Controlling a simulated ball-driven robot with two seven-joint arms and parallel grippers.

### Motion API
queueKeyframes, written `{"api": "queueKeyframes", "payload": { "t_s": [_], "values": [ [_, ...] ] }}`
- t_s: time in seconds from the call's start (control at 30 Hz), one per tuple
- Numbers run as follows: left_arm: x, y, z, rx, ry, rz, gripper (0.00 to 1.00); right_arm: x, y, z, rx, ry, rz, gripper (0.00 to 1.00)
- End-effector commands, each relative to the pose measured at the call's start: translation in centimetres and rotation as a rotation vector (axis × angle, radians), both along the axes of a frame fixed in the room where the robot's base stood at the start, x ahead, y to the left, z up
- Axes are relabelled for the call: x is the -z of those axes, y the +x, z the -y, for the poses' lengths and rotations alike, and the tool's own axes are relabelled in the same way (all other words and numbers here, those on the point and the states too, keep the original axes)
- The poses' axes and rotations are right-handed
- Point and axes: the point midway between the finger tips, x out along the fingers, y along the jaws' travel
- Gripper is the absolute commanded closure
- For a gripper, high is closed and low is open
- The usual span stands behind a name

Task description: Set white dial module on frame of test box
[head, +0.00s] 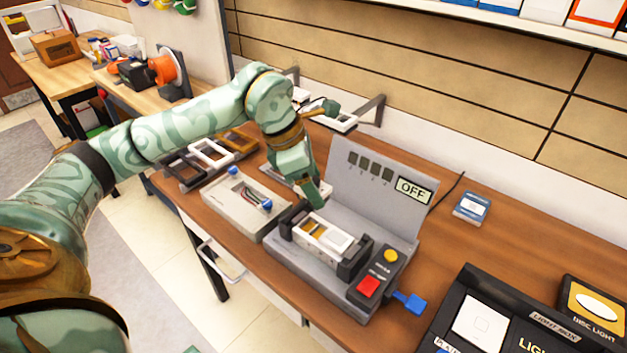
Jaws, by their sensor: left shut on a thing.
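The test box (393,203) is a grey unit with an upright panel, a small display reading OFF, a yellow button, a red button and a blue lever at its front. On its bed, a white frame (343,258) lies between dark clamps; it shows a yellowish part and a white part inside. My left gripper (316,199) points down just behind and above the left end of the frame. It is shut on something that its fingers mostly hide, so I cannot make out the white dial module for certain. My right gripper is out of view.
A grey box (236,213) with blue knobs and wires stands left of the test box. The tabletop right of the test box is partly clear.

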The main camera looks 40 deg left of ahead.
Motion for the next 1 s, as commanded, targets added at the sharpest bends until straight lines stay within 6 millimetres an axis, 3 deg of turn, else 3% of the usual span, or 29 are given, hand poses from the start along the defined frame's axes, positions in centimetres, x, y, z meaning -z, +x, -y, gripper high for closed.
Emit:
{"api": "queueKeyframes", "payload": {
  "t_s": [0.5, 1.0],
  "values": [
    [6.1, 0.0, 0.0, -0.001, 0.001, -0.005, 0.57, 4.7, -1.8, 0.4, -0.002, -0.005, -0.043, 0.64],
    [6.3, 0.0, 0.0, -0.001, 0.0, 0.0, 0.57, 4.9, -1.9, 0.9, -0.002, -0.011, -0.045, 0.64]
  ]
}}
